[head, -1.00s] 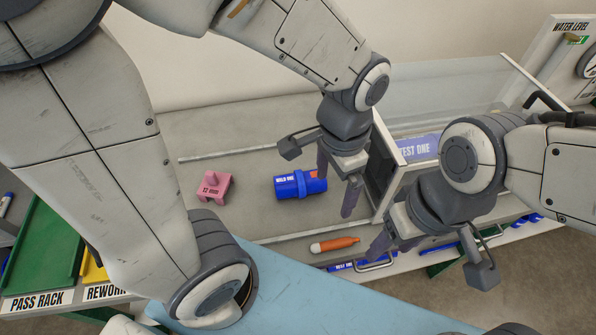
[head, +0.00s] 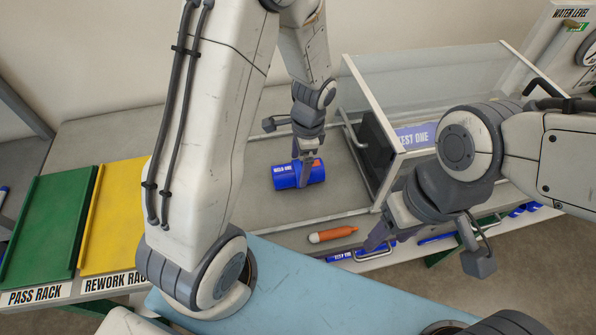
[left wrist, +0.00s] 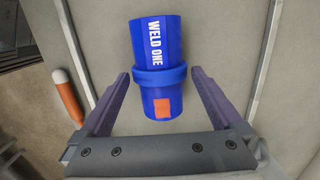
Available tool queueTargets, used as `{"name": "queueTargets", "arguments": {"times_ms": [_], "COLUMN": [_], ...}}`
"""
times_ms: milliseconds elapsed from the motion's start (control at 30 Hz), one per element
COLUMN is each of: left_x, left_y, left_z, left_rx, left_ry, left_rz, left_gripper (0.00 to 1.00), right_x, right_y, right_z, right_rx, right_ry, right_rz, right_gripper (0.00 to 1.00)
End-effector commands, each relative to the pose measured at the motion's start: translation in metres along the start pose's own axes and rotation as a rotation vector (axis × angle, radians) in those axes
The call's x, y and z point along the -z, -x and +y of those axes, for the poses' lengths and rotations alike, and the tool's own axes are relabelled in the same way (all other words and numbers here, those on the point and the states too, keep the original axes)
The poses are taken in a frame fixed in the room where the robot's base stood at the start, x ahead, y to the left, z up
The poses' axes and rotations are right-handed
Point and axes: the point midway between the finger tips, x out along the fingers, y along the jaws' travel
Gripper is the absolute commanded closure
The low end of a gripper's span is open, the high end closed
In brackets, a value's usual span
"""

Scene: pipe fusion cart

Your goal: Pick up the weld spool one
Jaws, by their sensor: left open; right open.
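The weld spool one (head: 287,178) is a blue cylinder with a raised collar, white "WELD ONE" lettering and an orange patch. It lies on its side on the grey cart top. My left gripper (head: 304,180) is over the spool's right part, pointing down. In the left wrist view the spool (left wrist: 157,50) extends between the two open fingers of the left gripper (left wrist: 158,88), with a gap on each side. My right gripper (head: 418,240) is open and empty at the right, apart from the spool, near the cart's front edge.
An orange tool (head: 333,234) lies in front of the spool and also shows in the left wrist view (left wrist: 67,97). The clear-walled test box (head: 428,90) stands to the right. A yellow rack (head: 115,215) and a green rack (head: 48,225) are at the left.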

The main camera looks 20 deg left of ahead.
Motion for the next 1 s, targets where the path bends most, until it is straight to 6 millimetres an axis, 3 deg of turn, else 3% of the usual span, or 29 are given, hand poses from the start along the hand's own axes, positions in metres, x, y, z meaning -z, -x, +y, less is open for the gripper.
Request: {"name": "queueTargets", "arguments": {"times_ms": [200,467,567,700,1000], "left_x": [-0.001,0.000,0.000,-0.001,-0.001], "left_y": [-0.029,-0.032,-0.031,-0.031,-0.029], "left_z": [0.001,0.001,0.001,0.001,0.001], "left_rx": [-0.003,0.000,0.000,0.000,0.001], "left_ry": [0.001,0.001,0.001,0.001,0.001], "left_rz": [-0.002,0.000,0.000,0.000,0.000], "left_gripper": [0.00,0.00,0.31,0.84,0.86], "right_x": [0.000,0.000,0.000,0.000,0.000], "right_y": [0.003,0.003,0.003,0.003,0.003], "right_z": [0.000,0.000,0.000,0.000,0.000], "right_rx": [0.000,0.000,0.000,0.000,0.000], "right_ry": [0.000,0.000,0.000,0.000,0.000], "right_rz": [0.000,0.000,0.000,0.000,0.000], "right_gripper": [0.41,0.41,0.41,0.41,0.41]}}
